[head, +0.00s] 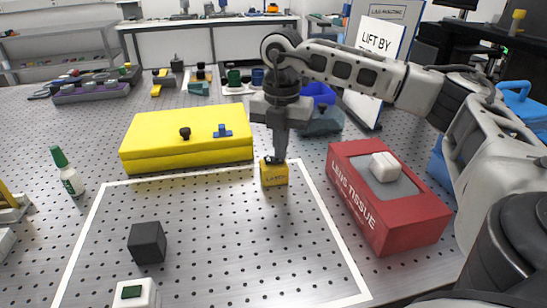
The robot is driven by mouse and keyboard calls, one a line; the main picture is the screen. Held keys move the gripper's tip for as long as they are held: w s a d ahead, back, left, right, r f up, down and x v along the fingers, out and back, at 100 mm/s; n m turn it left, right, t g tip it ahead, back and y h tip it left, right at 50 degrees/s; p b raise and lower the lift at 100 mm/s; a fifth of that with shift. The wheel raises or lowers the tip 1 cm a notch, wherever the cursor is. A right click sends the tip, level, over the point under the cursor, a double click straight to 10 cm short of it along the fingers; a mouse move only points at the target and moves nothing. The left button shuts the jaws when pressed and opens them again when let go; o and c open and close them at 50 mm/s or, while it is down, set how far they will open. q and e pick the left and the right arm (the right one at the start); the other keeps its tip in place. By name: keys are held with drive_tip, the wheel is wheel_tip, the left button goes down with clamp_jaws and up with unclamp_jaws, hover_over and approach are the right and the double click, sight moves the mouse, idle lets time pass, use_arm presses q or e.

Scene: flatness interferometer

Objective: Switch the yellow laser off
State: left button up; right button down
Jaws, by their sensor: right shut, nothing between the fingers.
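The yellow laser (274,176) is a small yellow box with dark lettering on its front. It stands near the back right inside the white outline on the perforated table. My right gripper (275,158) points down with its fingers shut and empty at the top of the laser. The fingertips hide part of the laser's top, and I cannot tell whether they touch it or any switch there. My left gripper is not in view.
A yellow case (187,143) lies left of the laser, and a red lens tissue box (402,216) stands to the right. A black cube (147,243) and a white block with a green top (135,294) are in front. A dropper bottle (68,176) stands left. The outline's middle is clear.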

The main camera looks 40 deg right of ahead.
drive_tip(key=shift+r+p, duration=2.8)
drive_tip(key=shift+r, duration=0.65)
drive_tip(key=shift+f, duration=0.1)
